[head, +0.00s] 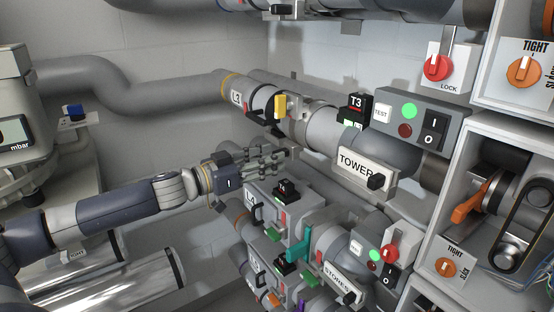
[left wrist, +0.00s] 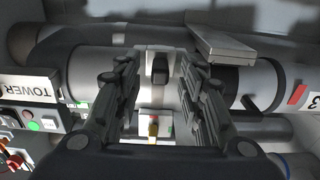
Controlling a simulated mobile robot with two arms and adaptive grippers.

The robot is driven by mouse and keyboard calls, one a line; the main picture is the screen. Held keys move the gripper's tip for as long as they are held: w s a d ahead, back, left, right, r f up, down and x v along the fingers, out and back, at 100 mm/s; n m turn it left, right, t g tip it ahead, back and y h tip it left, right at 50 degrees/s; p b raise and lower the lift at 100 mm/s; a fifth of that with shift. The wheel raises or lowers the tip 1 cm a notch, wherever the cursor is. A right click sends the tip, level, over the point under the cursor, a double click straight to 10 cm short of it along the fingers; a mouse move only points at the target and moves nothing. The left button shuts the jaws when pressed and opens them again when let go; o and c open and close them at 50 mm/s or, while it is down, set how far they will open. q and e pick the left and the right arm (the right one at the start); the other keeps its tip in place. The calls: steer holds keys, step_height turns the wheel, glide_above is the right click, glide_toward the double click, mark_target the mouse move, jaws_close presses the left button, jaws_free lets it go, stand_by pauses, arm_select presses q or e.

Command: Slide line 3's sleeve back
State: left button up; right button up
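My left gripper (head: 282,155) is in front of and below this line, fingers pointing right. In the left wrist view its fingers (left wrist: 160,90) are spread apart with nothing between them. Beyond them is the pipe with a small black knob (left wrist: 160,68); a black handle (left wrist: 249,104) shows to the right. My right gripper is not in view.
The TOWER plate (head: 356,166) and a control box (head: 411,117) with a lit green lamp lie to the right. A lower line with a teal lever (head: 300,245) sits below my gripper. A red lock knob (head: 438,67) is at upper right. Open space lies left of the L3 label.

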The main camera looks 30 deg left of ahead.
arm_select(q)
steer(key=shift+p+x, duration=1.05)
steer(key=shift+x, duration=0.4)
steer(key=shift+c, duration=0.3)
jaws_close()
